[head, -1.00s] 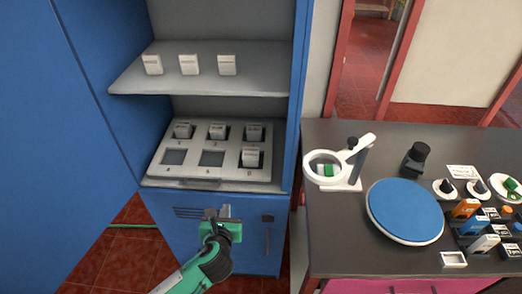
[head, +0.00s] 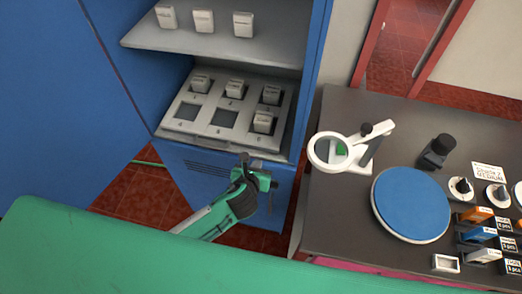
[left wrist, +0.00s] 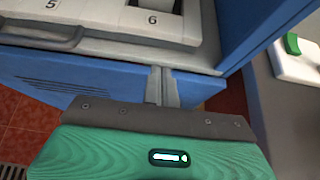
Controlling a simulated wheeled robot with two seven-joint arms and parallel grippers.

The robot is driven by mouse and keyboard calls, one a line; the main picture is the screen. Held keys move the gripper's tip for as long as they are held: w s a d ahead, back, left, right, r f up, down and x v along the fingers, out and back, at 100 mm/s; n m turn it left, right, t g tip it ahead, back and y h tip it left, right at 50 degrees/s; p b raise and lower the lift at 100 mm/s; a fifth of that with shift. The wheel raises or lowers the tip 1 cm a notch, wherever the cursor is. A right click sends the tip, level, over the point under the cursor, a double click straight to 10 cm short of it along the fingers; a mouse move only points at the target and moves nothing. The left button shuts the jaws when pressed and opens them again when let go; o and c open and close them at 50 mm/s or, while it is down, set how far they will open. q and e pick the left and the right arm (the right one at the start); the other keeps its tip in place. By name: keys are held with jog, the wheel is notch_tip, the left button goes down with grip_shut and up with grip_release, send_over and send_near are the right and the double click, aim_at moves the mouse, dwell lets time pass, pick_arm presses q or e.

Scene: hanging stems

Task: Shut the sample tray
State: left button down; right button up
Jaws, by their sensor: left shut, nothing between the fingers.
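The sample tray (head: 190,131) is a pale grey slotted panel on the cabinet's lower level. White-capped samples fill its back row and the front right slot; two front slots are empty. I cannot tell exactly how far it sticks out. Its front edge and a grip-like lip (left wrist: 40,38) show in the left wrist view, with slots marked 5 and 6. My left gripper (head: 261,172) is shut and empty, below and in front of the tray's right front corner, apart from it. Its closed fingers (left wrist: 163,82) point at the blue cabinet front. My right gripper is not in view.
The blue cabinet (head: 100,70) has an open door at left and a shelf (head: 215,42) with three white boxes above the tray. At right, a dark counter (head: 330,215) holds a white magnifier (head: 325,150), a blue disc (head: 410,203) and several small items.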

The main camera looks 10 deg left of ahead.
aim_at(264, 141)
pick_arm(q)
jog(key=w+p, duration=0.1)
jog(key=w, duration=0.2)
jog(key=shift+w+f, duration=0.15)
jog(key=shift+w, duration=0.2)
jog(key=shift+w+f, duration=0.1)
jog(key=shift+w, duration=0.5)
jog(key=w+p, duration=0.1)
jog(key=w, duration=0.3)
jog(key=shift+w+d, duration=0.1)
jog(key=shift+d, duration=0.05)
jog(key=shift+w, duration=0.25)
jog(key=shift+r, duration=0.25)
